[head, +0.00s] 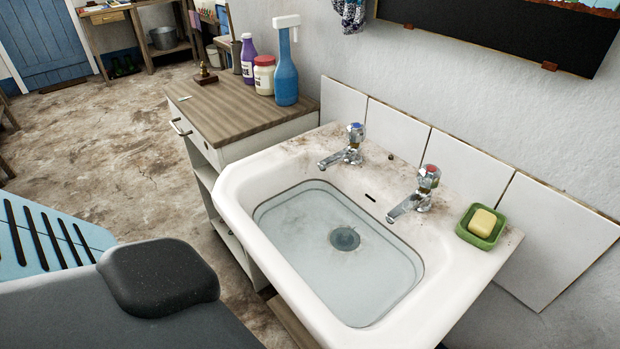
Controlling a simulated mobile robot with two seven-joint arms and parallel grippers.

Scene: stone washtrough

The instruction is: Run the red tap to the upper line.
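The white washbasin (245,188) stands against the wall. The red tap (424,190), chrome with a red-topped handle, is on its right rear rim. A blue-topped tap (347,147) is on the left rear rim. No stream shows under either spout. Clear, pale blue water (310,245) lies in the basin. A thin dark line (421,258) runs around the upper inner wall, and the water's edge appears close to it; I cannot tell the exact gap, nor make out a second line. A dark round drain (344,238) shows through the water. Neither gripper is in view.
A green dish (467,237) with yellow soap (483,222) sits right of the red tap. A wooden-topped cabinet (215,112) left of the basin holds a blue spray bottle (286,80), a purple bottle (248,60) and a red-lidded jar (264,80). Floor at left is open.

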